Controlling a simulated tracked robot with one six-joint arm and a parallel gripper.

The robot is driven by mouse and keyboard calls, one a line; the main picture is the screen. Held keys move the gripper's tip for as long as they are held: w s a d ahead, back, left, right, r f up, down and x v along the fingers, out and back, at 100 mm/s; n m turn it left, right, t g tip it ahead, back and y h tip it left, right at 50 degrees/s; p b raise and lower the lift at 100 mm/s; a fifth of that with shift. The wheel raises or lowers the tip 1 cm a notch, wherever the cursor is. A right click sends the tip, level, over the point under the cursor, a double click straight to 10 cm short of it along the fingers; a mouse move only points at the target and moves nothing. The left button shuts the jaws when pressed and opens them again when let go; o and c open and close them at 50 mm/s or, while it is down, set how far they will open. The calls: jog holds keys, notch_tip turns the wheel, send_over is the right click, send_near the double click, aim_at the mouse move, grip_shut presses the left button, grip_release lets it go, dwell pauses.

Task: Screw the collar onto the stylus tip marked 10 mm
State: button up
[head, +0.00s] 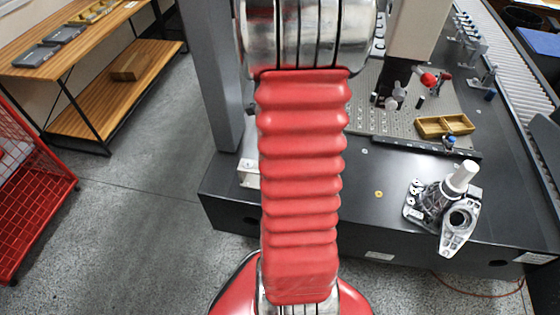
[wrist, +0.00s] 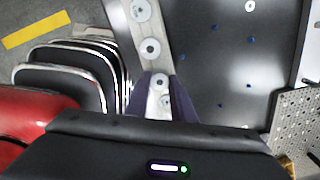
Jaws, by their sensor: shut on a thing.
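In the wrist view, the two dark purple fingers of my gripper (wrist: 161,78) are close together, with a small pale piece (wrist: 165,101) between them. I cannot tell for certain whether this piece is the collar, because it is small and blends with the pale strip beyond. My gripper is not visible in the head view, where my red arm fills the middle. Small stylus-like parts (head: 397,93), one with a red ball (head: 428,80), stand on the perforated plate. I cannot read a 10 mm mark on any of them.
A pale strip with round fittings (wrist: 150,48) lies beyond my fingers. The perforated plate (head: 365,122) carries a divided wooden tray (head: 445,125). A metal casting with a white cylinder (head: 464,176) stands on the dark table (head: 330,205). A grey column (head: 210,75) rises at left.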

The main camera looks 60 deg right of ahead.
jog(key=o, duration=1.1)
jog(key=shift+r, duration=0.1)
notch_tip(320, 180, up, 14)
jog(key=shift+f, duration=0.25)
dwell(0.4)
